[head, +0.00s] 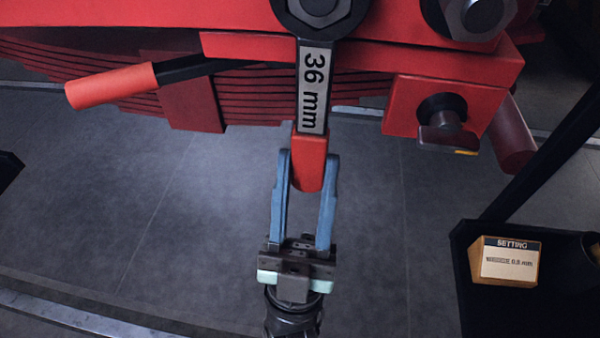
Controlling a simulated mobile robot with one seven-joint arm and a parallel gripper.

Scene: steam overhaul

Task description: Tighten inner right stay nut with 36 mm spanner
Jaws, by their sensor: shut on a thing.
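The 36 mm spanner (313,92) hangs down upright in the head view, with its dark ring end around a nut (320,8) at the top edge. The ring's upper part is cut off by the frame. The spanner's red handle end sits between the blue fingers of my gripper (308,165), which is shut on it. A second large nut (476,14) shows at the top right, with no tool on it. Whether the ringed nut is the inner right one cannot be told from this view.
A red-handled lever (112,86) sticks out to the left. A red block with a dark knob (444,112) is at the right. A dark stand (480,310) at the lower right bears a small box marked SETTING (508,262). The floor (160,220) is clear around my gripper.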

